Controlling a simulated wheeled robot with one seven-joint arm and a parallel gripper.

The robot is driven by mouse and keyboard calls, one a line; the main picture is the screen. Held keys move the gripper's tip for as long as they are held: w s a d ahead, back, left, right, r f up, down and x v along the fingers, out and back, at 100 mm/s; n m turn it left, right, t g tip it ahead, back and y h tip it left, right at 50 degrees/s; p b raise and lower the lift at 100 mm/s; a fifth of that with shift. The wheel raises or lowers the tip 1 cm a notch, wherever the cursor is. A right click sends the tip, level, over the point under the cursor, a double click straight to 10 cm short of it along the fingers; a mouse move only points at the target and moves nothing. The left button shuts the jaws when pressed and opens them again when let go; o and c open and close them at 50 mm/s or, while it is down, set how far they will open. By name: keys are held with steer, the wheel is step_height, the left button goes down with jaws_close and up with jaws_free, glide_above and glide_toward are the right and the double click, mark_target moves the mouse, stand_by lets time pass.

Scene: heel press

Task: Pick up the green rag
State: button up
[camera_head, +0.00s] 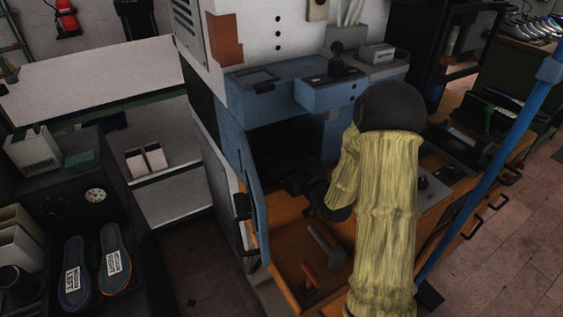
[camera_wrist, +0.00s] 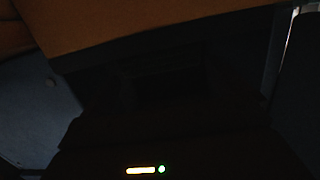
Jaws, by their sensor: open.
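My arm in its yellow sleeve reaches into the dark opening of the blue press (camera_head: 245,130). My gripper (camera_head: 296,180) is a dark shape low in that opening, open; I see nothing held in it, though the shadow hides its fingertips. No rag can be made out for sure. A small dark green item (camera_head: 83,161) lies on the black bench at the left, beside a white box, and I cannot tell if it is cloth. The wrist view is very dark and shows an orange surface (camera_wrist: 150,25), blue panels and no rag.
Below the opening is an orange tray (camera_head: 290,250) with a hammer-like tool (camera_head: 325,245) and an orange-handled tool (camera_head: 310,277). Two insoles (camera_head: 115,260) lie on the bench at left. A blue post (camera_head: 490,170) rises at the right. Open floor (camera_head: 520,255) lies beyond it.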

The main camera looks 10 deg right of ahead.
mark_target(284, 160)
steer(key=p+x, duration=0.1)
steer(key=x, duration=0.4)
steer(key=shift+a, duration=0.15)
steer(key=c, duration=0.7)
steer(key=shift+r, duration=0.15)
step_height(284, 160, up, 10)
steer(key=shift+f, duration=0.1)
steer(key=shift+f, duration=0.1)
stand_by(0.8)
